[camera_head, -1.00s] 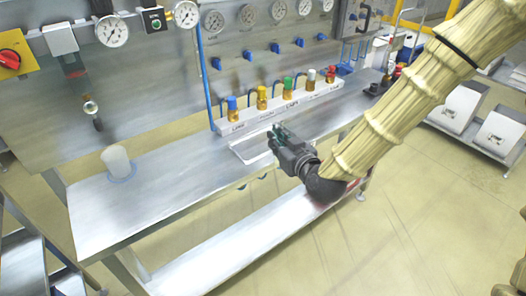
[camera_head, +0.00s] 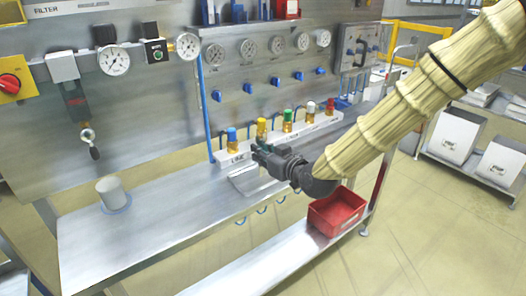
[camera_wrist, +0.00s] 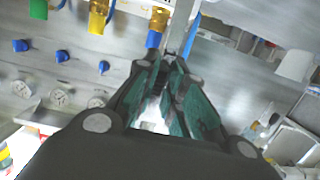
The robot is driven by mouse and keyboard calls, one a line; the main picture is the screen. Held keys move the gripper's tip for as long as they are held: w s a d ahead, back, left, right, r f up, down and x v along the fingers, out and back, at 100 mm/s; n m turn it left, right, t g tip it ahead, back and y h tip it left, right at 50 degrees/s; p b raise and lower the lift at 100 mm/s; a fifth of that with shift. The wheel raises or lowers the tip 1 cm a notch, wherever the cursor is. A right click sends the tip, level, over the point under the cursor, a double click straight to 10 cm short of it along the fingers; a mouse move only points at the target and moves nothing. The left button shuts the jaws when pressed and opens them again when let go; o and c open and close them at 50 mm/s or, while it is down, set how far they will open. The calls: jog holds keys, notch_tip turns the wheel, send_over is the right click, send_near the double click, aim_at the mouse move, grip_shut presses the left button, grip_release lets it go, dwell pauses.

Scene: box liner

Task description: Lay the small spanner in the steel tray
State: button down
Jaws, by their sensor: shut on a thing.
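In the head view the spanner cannot be picked out. The steel tray (camera_head: 243,186) is a shallow grey tray on the bench, below the gripper and partly hidden by it.
A white cup (camera_head: 110,189) stands at the bench's left. A red bin (camera_head: 337,211) is on the lower shelf. A gauge panel (camera_head: 250,85) rises behind.

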jog(key=shift+w+d+f+p, duration=0.1)
jog(key=shift+w+f+p, duration=0.25)
jog(key=shift+w+f, duration=0.6)
jog(key=shift+w+d+f+p, duration=0.1)
jog(key=shift+w+f+p, duration=0.25)
jog(key=shift+w, duration=0.95)
jog(key=shift+w+d+f+p, duration=0.1)
jog(key=shift+w+f+p, duration=0.2)
jog(key=shift+w+f, duration=0.65)
jog(key=shift+w+r, duration=0.15)
jog(key=shift+w, duration=0.05)
jog(key=c, duration=1.5)
grip_release()
jog(key=b+v, duration=0.2)
jog(key=v, duration=1)
